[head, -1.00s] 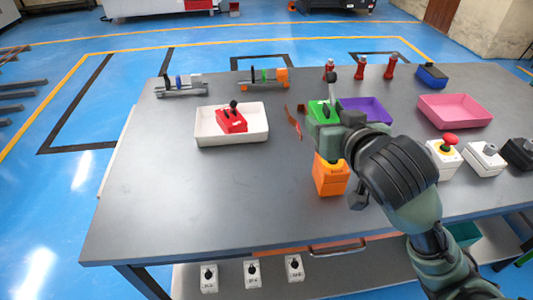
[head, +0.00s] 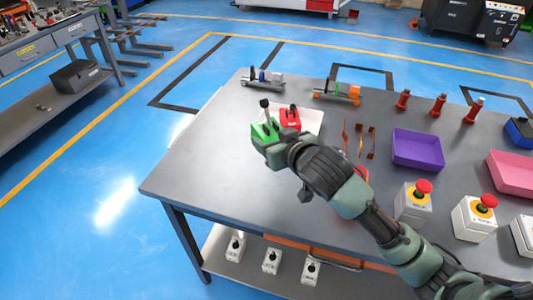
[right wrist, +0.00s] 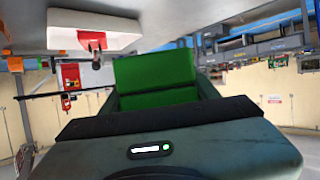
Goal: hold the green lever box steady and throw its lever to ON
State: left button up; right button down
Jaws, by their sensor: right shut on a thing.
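The green lever box (head: 264,131) is in my right gripper (head: 276,146), which is shut on it. It appears to be held above the table, overlapping the left part of the white tray in the head view. Its dark lever with a round knob (head: 265,103) sticks up from the top; I cannot tell its ON or OFF marking. In the right wrist view the green box (right wrist: 155,80) sits between the fingers, and its lever is not clearly seen. My left gripper is not in view.
The white tray (head: 314,129) holds a red lever box (head: 290,118). Copper strips (head: 359,140), a purple tray (head: 418,149) and red-button boxes (head: 414,204) lie to the right. The grey table's front left (head: 215,170) is clear. Several white switch boxes (head: 272,261) are on the lower shelf.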

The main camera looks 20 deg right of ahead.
notch_tip(320, 180, down, 4)
jog(key=w+n+y+p, duration=0.1)
jog(key=w+y+p, duration=0.1)
jog(key=p, duration=0.2)
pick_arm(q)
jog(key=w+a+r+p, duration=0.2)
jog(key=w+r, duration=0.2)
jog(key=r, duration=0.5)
pick_arm(e)
jog(key=n, duration=0.1)
send_over(271, 183)
jog(key=shift+g+y, duration=0.3)
notch_tip(271, 183, down, 5)
jog(key=shift+w+a+f, duration=0.1)
jog(key=shift+f, duration=0.65)
jog(key=shift+f+b, duration=0.95)
jog(key=shift+b, duration=0.3)
jog(key=shift+f+b, duration=0.85)
jog(key=shift+b, duration=0.05)
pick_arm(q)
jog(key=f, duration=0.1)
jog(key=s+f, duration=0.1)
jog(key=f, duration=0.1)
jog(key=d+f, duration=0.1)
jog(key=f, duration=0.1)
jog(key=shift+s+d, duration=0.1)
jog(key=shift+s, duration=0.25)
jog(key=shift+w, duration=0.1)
